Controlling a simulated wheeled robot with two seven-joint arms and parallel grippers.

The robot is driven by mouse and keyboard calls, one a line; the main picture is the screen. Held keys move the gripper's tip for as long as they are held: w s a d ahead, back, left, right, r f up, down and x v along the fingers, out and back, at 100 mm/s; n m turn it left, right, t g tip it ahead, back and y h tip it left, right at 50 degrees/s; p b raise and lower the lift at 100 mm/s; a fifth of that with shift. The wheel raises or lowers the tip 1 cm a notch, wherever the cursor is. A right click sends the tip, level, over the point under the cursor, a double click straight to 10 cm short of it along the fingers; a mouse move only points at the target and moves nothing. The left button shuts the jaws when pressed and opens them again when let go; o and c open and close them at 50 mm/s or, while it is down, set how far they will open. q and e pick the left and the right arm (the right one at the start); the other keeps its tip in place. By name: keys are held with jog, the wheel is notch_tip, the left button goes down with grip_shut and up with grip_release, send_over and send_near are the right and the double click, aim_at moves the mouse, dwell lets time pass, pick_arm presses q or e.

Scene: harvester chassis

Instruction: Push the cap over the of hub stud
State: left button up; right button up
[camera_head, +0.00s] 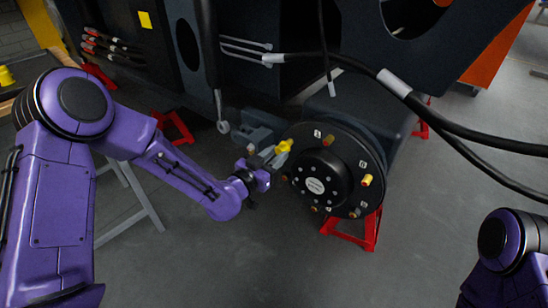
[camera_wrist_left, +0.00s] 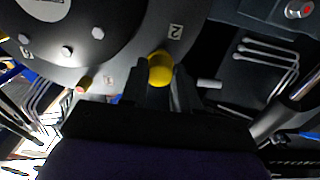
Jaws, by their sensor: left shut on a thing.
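The black hub (camera_head: 322,180) with its round flange stands right of centre in the head view, with numbered labels and several studs around its rim. My left gripper (camera_head: 277,154) is at the flange's upper left edge, shut on a yellow cap (camera_head: 284,146). In the left wrist view the yellow cap (camera_wrist_left: 161,68) sits between the fingertips, beside the label 2 on the hub face (camera_wrist_left: 110,65). The stud behind the cap is hidden, so I cannot tell how far the cap is over it. A yellow-capped stud (camera_head: 366,180) shows at the flange's right. My right gripper is out of view.
Red stands (camera_head: 352,232) support the chassis. A thick black cable (camera_head: 440,118) hangs across the upper right. A hanging rod (camera_head: 222,126) ends left of the hub, above my left gripper. The grey floor in front is clear.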

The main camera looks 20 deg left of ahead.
pick_arm(q)
jog(key=shift+x, duration=1.35)
jog(key=o, duration=0.9)
jog(key=shift+v, duration=2.45)
